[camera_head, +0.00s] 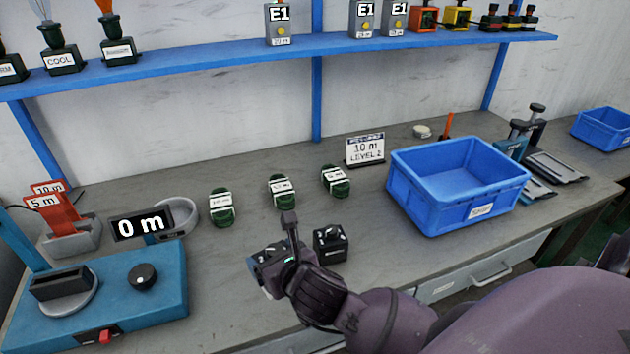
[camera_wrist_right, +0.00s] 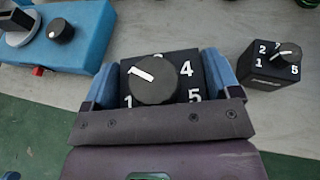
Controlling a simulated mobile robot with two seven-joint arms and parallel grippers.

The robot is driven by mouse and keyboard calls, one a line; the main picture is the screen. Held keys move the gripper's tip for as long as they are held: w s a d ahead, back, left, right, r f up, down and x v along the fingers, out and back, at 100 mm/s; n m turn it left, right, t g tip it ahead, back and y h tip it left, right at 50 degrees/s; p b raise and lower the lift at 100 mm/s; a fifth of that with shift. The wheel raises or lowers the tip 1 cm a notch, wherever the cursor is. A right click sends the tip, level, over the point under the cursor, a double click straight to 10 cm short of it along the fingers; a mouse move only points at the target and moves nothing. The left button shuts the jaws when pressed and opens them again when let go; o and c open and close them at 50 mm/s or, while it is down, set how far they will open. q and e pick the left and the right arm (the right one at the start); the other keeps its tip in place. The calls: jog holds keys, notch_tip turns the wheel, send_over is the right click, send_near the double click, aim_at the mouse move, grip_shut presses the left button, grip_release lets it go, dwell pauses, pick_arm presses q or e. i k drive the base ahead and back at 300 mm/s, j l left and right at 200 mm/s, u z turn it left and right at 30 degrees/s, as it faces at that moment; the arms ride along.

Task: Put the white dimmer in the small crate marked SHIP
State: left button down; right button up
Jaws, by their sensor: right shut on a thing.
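My right gripper (camera_head: 278,260) is shut on a black dimmer (camera_wrist_right: 188,88), a box with a black knob, white pointer and white numerals. Its blue finger pads grip the two sides in the right wrist view. In the head view it is low over the front of the bench; I cannot tell whether the dimmer touches the bench. A second black dimmer (camera_head: 330,243) stands just right of it, also in the right wrist view (camera_wrist_right: 272,66). No dimmer with a white body shows. A smaller-looking blue crate (camera_head: 588,132) is at far right. My left gripper is out of view.
Several green coils (camera_head: 221,208) lie mid-bench behind the dimmers. A "10 m LEVEL 2" sign (camera_head: 365,150) stands behind them. A blue machine (camera_head: 150,285) with a "0 m" display (camera_head: 142,224) fills the left. A blue shelf (camera_head: 210,63) runs above.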

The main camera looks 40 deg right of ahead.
aim_at(455, 187)
jog(key=k+l, duration=0.15)
jog(key=l, duration=0.3)
jog(key=k+l+u, duration=0.15)
jog(key=l, duration=0.3)
jog(key=k+l, duration=0.1)
jog(key=l, duration=0.35)
jog(key=k+l+u, duration=0.1)
jog(key=l, duration=0.3)
jog(key=k+l, duration=0.25)
jog(key=l, duration=0.2)
jog(key=k+l+u, duration=0.15)
jog(key=l, duration=0.25)
jog(key=k+l, duration=0.2)
jog(key=l, duration=0.2)
jog(key=k+l+u, duration=0.1)
jog(key=l, duration=0.3)
jog(key=k, duration=0.1)
